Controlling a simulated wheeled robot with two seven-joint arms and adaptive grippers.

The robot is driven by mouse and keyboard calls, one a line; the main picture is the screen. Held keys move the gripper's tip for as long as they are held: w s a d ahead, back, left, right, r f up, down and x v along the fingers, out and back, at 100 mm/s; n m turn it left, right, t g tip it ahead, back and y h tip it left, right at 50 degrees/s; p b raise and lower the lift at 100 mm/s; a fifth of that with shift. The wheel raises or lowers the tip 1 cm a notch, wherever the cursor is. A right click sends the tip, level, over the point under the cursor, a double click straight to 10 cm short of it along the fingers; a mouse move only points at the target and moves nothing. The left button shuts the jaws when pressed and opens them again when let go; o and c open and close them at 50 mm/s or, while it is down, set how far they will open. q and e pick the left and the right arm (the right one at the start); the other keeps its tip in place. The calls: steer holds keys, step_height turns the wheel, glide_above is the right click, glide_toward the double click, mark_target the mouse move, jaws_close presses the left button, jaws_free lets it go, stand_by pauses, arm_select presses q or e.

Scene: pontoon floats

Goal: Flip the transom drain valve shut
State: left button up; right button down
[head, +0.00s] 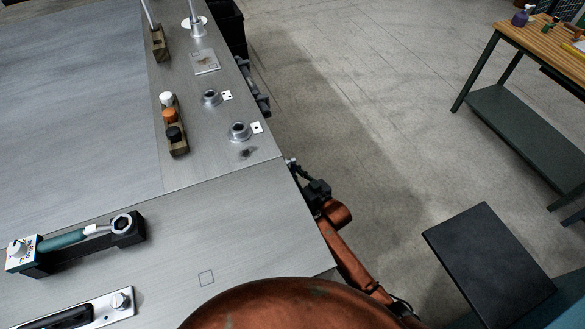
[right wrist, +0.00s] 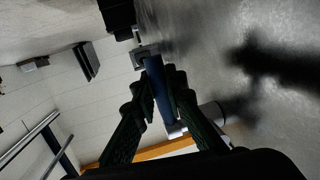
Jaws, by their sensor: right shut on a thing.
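In the head view my right gripper (head: 316,190) is beside the right edge of the grey metal deck, low against its side. In the right wrist view the same gripper (right wrist: 157,78) is shut on a blue lever, which looks like the drain valve's handle (right wrist: 157,84). The lever runs between the two dark fingers, close to a grey metal fitting (right wrist: 146,51). A pale pipe-like stub (right wrist: 205,116) shows behind the right finger. The valve does not show in the head view, and I cannot tell how far its lever is turned. My left gripper is not in view.
The deck (head: 70,110) carries two round fittings, one here (head: 239,131), a block with coloured caps (head: 170,120) and a tool in a holder (head: 75,238). A workbench (head: 545,35) stands at upper right. The floor (head: 370,110) between is clear.

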steer(key=shift+f, duration=0.1)
steer(key=c, duration=1.9)
jaws_free()
steer(key=shift+c, duration=0.2)
steer(key=v, duration=1.2)
